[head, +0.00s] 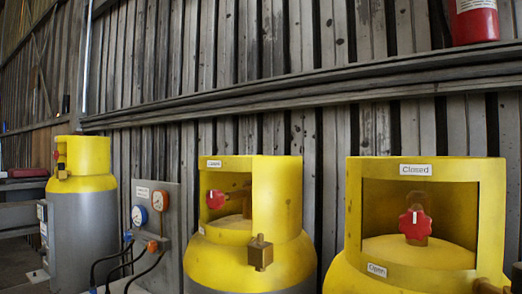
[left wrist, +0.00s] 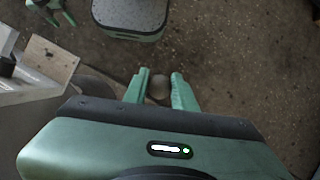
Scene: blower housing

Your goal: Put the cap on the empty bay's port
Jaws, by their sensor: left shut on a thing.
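My left gripper (left wrist: 158,86) shows in the left wrist view with its two green fingers pointing away from the camera. It is shut on a small rounded grey-brown thing (left wrist: 158,89), which may be the cap; its colour is close to the floor's and its shape is hard to make out. The head view shows neither gripper. I cannot tell which place is the empty bay, and no bare port is clear.
Yellow-topped gas cylinders stand at left (head: 82,154), middle (head: 278,196) and right (head: 492,215), with red valve knobs and brass fittings. A red cylinder (head: 474,22) stands on the wall ledge. A pale box-like structure (left wrist: 25,98) lies left of my gripper. Speckled floor shows below.

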